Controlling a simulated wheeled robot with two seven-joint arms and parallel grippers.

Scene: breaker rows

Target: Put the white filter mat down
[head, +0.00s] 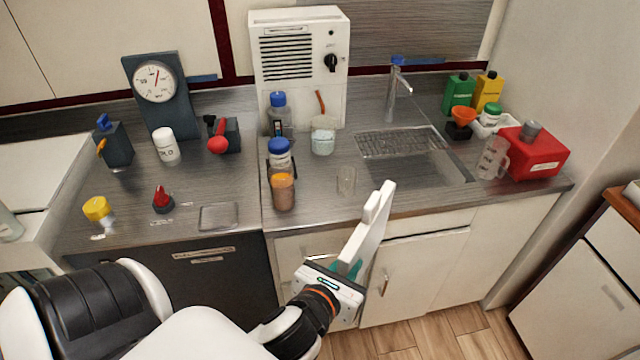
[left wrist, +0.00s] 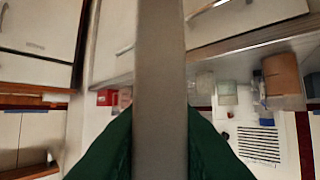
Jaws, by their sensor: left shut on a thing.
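The white filter mat (head: 371,228) is a flat pale slab, held on edge and tilted in front of the counter's front edge. My left gripper (head: 350,268) is shut on its lower end. In the left wrist view the mat (left wrist: 160,70) runs as a grey-white strip up the middle between the green fingers of the gripper (left wrist: 160,145). The lower end is hidden in the jaws. The mat looks clear of the counter (head: 240,180), but I cannot tell its exact height. My right gripper is not in view.
A small flat metal tray (head: 218,216) lies near the left front edge. Counter around the tray is partly free.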

